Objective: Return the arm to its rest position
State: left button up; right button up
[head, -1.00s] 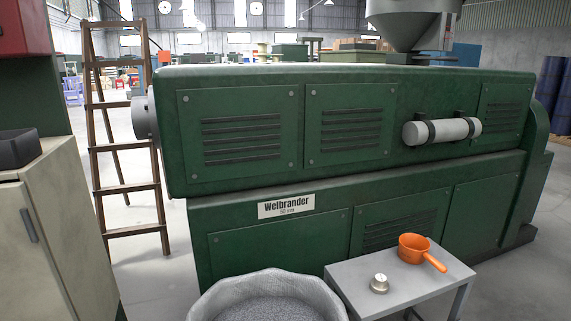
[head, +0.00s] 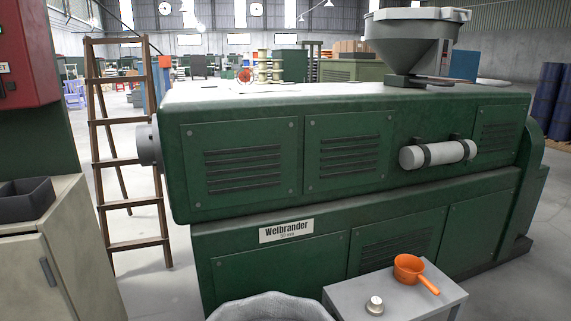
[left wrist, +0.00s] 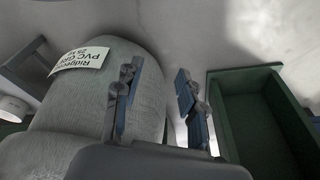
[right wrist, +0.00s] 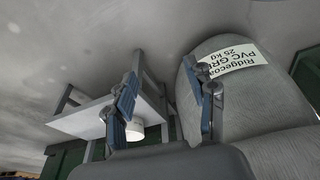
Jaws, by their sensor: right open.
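No arm or gripper of mine shows in the head view. In the left wrist view my left gripper (left wrist: 157,92) has its fingers apart with nothing between them. A grey sack (left wrist: 95,100) with a white printed label lies behind and left of its fingers. In the right wrist view my right gripper (right wrist: 166,98) is open and empty. The labelled sack (right wrist: 240,95) shows there to the right, behind the right finger. I cannot tell how far either gripper is from it.
A green machine (head: 330,210) with a grey hopper (head: 415,40) fills the middle. A ladder (head: 130,243) and cabinet (head: 30,280) stand left. A green bin (left wrist: 225,125) shows.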

pick_arm(q)
jog(key=s+a+f+g+p, duration=0.1)
jog(key=s+f+p, duration=0.1)
jog(key=s+p, duration=0.7)
jog(key=s+a+f+p, duration=0.1)
jog(key=s+a+p, duration=0.1)
jog(key=s+p, duration=0.8)
jog(key=shift+s+a+f+g+p, duration=0.15)
jog(key=shift+s+f+g+p, duration=0.15)
jog(key=shift+f+g+p, duration=0.1)
pick_arm(e)
jog(key=s+d+f+g, duration=0.1)
jog(key=s+f, duration=0.1)
jog(key=s, duration=0.7)
jog(key=s+d+f, duration=0.1)
jog(key=s+d, duration=0.1)
jog(key=s, duration=0.8)
jog(key=shift+s+d+f+g, duration=0.15)
jog(key=shift+s+f+g, duration=0.15)
jog(key=shift+f+g, duration=0.1)
